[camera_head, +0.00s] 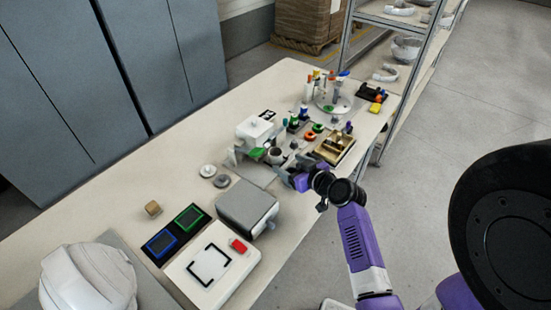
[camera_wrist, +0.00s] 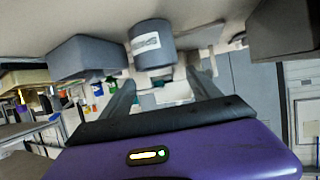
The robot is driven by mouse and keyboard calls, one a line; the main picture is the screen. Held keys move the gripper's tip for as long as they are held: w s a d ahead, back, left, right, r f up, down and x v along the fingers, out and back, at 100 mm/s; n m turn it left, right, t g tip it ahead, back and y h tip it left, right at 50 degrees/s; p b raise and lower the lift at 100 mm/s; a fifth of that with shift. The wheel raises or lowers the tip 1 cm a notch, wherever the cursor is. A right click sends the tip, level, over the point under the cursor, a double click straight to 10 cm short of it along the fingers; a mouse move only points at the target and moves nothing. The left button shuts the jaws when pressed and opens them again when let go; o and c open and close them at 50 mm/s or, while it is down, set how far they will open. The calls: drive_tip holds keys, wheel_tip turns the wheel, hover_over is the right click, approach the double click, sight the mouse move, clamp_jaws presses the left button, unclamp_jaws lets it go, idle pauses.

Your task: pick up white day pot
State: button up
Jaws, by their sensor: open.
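A small grey pot with a dark open top (camera_head: 275,154) stands on the table in the head view, just beyond my gripper (camera_head: 285,174). In the wrist view, where the scene appears upside down, a grey cylindrical pot (camera_wrist: 152,40) with a white label is ahead of my gripper (camera_wrist: 163,85). The label's writing is too small to read. My gripper's two fingers are spread apart, with nothing between them that I can make out. The pot appears beyond the fingertips; I cannot tell the exact distance.
A white machine (camera_head: 254,131) stands behind the pot. A wooden tray (camera_head: 335,146) is right of my gripper. A grey box (camera_head: 247,207) and a white panel (camera_head: 212,277) lie nearer, with a white helmet (camera_head: 88,279) at lower left. The table's left part is mostly clear.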

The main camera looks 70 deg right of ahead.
sight(280, 157)
drive_tip(key=shift+p+x, duration=0.45)
drive_tip(key=shift+x, duration=1.45)
drive_tip(key=shift+d+p+x, duration=0.2)
drive_tip(key=shift+p+x, duration=0.3)
drive_tip(key=shift+x, duration=1.65)
drive_tip(key=shift+s+r, duration=0.1)
drive_tip(key=shift+c, duration=0.4)
drive_tip(key=c, duration=1.3)
drive_tip(key=shift+c, duration=0.2)
